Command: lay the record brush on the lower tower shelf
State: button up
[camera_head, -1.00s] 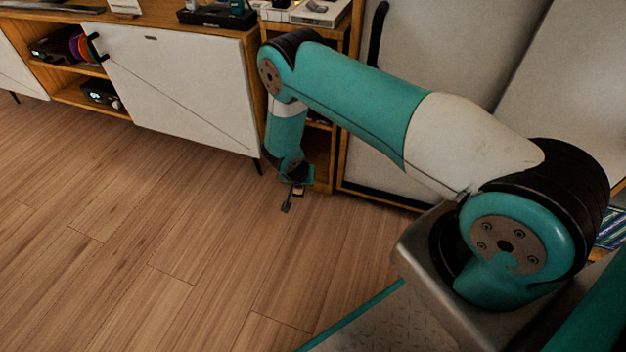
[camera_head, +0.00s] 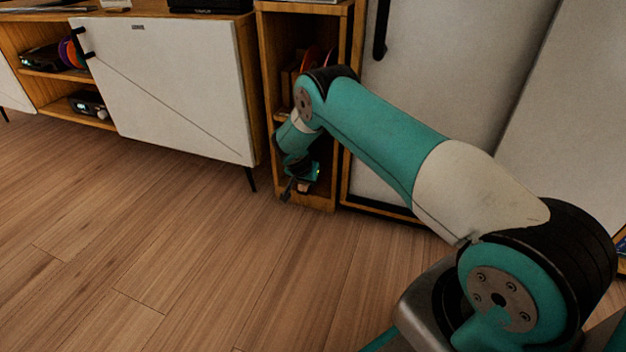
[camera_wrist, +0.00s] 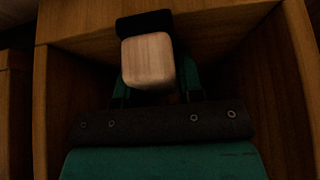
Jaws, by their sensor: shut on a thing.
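The record brush (camera_wrist: 148,62) has a pale wooden block and a dark end. In the wrist view my gripper (camera_wrist: 152,88) is shut on it, with a teal finger on each side. The brush is surrounded by the wooden walls of a dim compartment. In the head view my gripper (camera_head: 291,187) points down and forward at the front of the lower tower shelf (camera_head: 310,201), at the tower's foot. The arm hides part of that opening. I cannot tell whether the brush touches the shelf board.
A white-doored cabinet (camera_head: 185,85) on thin dark legs stands left of the tower. A large pale panel (camera_head: 440,80) stands to the right. The tower's upper compartment holds red items (camera_head: 312,58). The wooden floor (camera_head: 150,230) in front is clear.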

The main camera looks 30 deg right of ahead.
jog(key=shift+w+d+f+b, duration=0.1)
jog(key=shift+w+d+b, duration=0.25)
jog(key=shift+w+d, duration=0.35)
jog(key=w+d+b, duration=0.2)
jog(key=d+b, duration=0.1)
jog(key=shift+d+f, duration=0.1)
jog(key=shift+f, duration=0.1)
jog(key=shift+w+f+b, duration=0.1)
jog(key=shift+b, duration=0.55)
jog(key=o, duration=0.9)
